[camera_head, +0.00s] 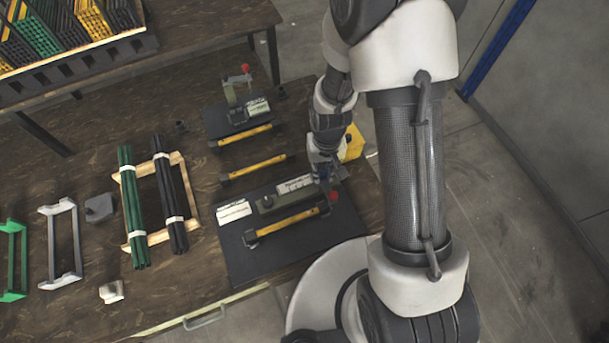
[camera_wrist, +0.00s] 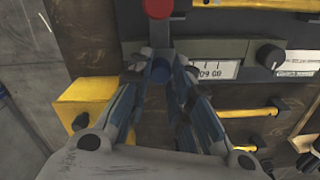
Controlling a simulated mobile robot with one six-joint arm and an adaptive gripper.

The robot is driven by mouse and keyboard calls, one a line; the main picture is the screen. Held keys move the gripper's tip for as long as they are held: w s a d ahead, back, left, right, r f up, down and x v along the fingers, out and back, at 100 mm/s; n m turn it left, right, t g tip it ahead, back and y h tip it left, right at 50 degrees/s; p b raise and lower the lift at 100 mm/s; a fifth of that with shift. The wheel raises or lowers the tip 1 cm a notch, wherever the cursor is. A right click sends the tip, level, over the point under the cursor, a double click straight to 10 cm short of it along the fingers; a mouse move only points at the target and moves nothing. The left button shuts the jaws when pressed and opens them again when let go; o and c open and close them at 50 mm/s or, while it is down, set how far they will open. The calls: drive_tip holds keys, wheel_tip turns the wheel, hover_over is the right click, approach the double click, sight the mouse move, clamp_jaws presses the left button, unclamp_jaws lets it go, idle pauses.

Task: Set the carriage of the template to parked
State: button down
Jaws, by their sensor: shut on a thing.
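The template (camera_head: 288,208) is a grey-green bar with a white label strip and a black knob, lying on the dark mat in the head view. In the wrist view the template (camera_wrist: 235,48) runs to the right from my gripper. In the head view my gripper (camera_head: 325,178) is at the template's right end. The fingers hide most of the carriage, so I cannot tell its exact position along the bar.
A red ball knob (camera_wrist: 158,8) is close beyond my fingers. A yellow block (camera_head: 352,143) stands beside my wrist. Yellow bars (camera_head: 254,167) and another device with a red knob (camera_head: 245,69) lie farther back. Green and black rod bundles (camera_head: 134,205) rest on a wooden rack at left.

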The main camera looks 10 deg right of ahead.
drive_tip(key=shift+w+d, duration=0.2)
drive_tip(key=shift+d, duration=0.35)
drive_tip(key=shift+w+d, duration=0.15)
drive_tip(key=shift+d, duration=0.35)
drive_tip(key=c, duration=1.9)
unclamp_jaws()
drive_tip(key=o, duration=0.4)
drive_tip(key=shift+d, duration=0.15)
drive_tip(key=shift+o, duration=0.2)
drive_tip(key=shift+r, duration=0.2)
wheel_tip(320, 180, up, 12)
drive_tip(key=shift+f, duration=0.2)
